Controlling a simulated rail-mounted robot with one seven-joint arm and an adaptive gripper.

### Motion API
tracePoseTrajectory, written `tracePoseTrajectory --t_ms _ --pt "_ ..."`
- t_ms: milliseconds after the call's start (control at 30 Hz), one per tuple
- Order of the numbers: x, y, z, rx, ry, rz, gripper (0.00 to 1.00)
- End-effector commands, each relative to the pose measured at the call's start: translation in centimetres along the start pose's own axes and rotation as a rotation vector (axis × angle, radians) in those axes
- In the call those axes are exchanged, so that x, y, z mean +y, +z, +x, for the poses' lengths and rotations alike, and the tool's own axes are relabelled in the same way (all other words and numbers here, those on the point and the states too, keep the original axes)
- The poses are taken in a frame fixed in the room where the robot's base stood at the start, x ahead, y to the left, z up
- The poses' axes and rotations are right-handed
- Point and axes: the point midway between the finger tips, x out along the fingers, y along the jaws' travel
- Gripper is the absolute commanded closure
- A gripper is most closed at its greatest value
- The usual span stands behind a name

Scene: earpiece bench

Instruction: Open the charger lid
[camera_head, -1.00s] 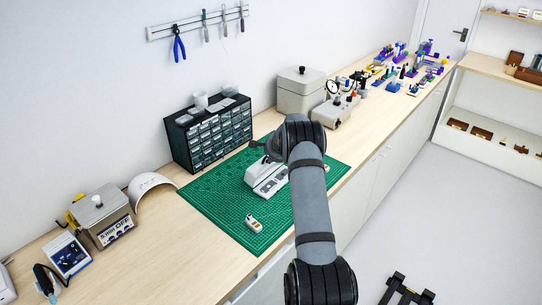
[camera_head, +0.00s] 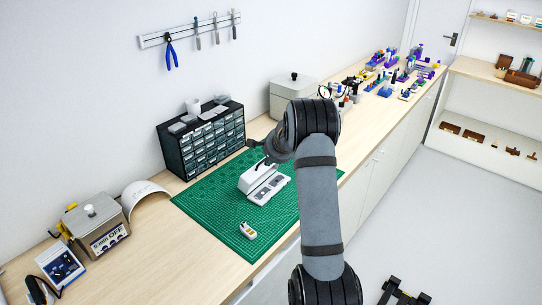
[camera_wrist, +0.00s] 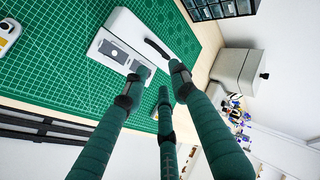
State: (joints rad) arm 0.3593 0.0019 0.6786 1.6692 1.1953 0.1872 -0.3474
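The charger (camera_head: 264,184) is a white case on the green cutting mat, with grey inset panels on its right side. In the wrist view the charger (camera_wrist: 122,38) shows a plain white section, two dark grey panels and a black curved bar at its edge. I cannot tell which part is the lid or whether it is raised. My gripper (camera_wrist: 155,80) has its three dark green fingers spread with nothing between them. The fingertips appear over or close to the charger's end near the black bar; contact is unclear. In the head view my arm partly hides the gripper (camera_head: 262,148).
A small white device (camera_head: 247,230) lies on the green mat (camera_head: 215,205) in front of the charger. A dark drawer cabinet (camera_head: 203,140) and a grey lidded box (camera_head: 290,92) stand behind. An ultrasonic-type metal tank (camera_head: 97,226) is at left. The mat's left part is clear.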

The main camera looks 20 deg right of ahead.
Motion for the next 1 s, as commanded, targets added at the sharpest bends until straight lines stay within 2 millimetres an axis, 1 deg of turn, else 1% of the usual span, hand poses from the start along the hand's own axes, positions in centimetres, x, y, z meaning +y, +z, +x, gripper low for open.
tracePoseTrajectory --t_ms 33,100,200,467,567,667,900,1000 --pt "0.0 0.0 -0.6 0.0 -0.001 0.0 0.73" --pt "0.0 0.0 -1.1 0.0 0.0 0.001 0.73" --pt "0.1 0.1 -1.4 -0.001 0.0 0.001 0.73" --pt "0.1 0.1 -1.5 -0.001 0.001 0.001 0.74" --pt "0.6 -0.1 -1.1 0.002 0.002 0.005 0.8" --pt "2.7 -0.5 0.2 0.013 0.008 0.018 0.85" --pt "10.9 -2.1 5.9 0.062 0.008 0.056 0.99" --pt "13.7 -2.8 7.7 0.088 -0.004 0.064 1.0"
